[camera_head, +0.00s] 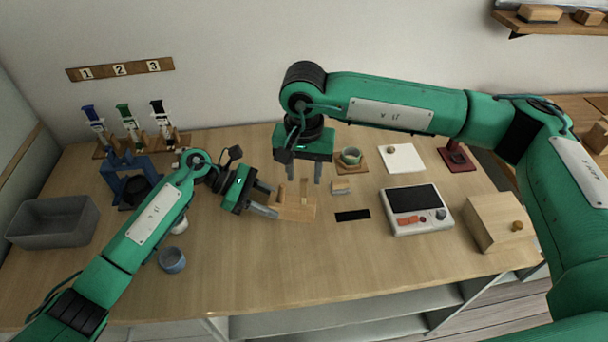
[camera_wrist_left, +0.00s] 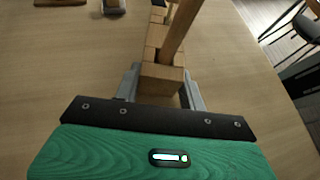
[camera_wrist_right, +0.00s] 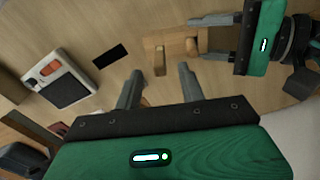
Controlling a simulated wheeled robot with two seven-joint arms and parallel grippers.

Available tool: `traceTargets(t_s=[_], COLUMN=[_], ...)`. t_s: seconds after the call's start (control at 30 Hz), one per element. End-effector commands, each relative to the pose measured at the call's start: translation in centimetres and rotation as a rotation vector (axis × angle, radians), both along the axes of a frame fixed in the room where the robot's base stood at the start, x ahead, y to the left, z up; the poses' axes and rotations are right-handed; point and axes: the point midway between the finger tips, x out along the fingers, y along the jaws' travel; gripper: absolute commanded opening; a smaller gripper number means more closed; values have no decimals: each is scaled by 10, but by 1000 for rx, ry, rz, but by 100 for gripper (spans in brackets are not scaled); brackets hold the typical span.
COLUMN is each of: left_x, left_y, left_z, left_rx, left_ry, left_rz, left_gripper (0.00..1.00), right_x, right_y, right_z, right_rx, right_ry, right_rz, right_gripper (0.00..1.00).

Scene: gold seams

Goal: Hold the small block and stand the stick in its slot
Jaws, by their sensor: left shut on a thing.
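My left gripper (camera_head: 272,202) is shut on a small wooden block (camera_head: 297,210) low over the table. In the left wrist view the block (camera_wrist_left: 160,82) sits between its fingers. A wooden stick (camera_wrist_left: 181,30) rises from the block's top there, leaning to the right in that picture. Its lower end meets the block near a dark gap; how deep it sits is hidden. My right gripper (camera_head: 304,172) is open and empty, above and behind the block. In the right wrist view its fingers (camera_wrist_right: 160,88) are apart with nothing between them.
A device with red buttons (camera_head: 417,210) and a wooden box (camera_head: 497,220) stand further right. A grey bin (camera_head: 52,222) and blue cup (camera_head: 172,260) are left. The front middle is clear.

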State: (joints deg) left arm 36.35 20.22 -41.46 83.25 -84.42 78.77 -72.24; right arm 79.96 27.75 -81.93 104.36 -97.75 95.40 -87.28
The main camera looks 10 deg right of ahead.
Motion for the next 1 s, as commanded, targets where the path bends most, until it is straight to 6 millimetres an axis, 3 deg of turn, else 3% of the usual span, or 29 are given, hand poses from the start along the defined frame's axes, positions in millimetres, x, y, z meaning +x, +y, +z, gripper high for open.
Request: traceTargets(t_s=[0.3,0.5,1.0], left_x=[0,0,0], left_y=[0,0,0], left_z=[-1,-1,-1], left_rx=[1,1,1], left_ry=[1,1,1], left_rz=[0,0,0], left_gripper=[28,28,28], right_x=[1,0,0], right_y=[0,0,0], right_z=[69,96,103], right_rx=[1,0,-1], right_ry=[-4,-3,-1], right_rz=[0,0,0], right_gripper=[40,40,40])
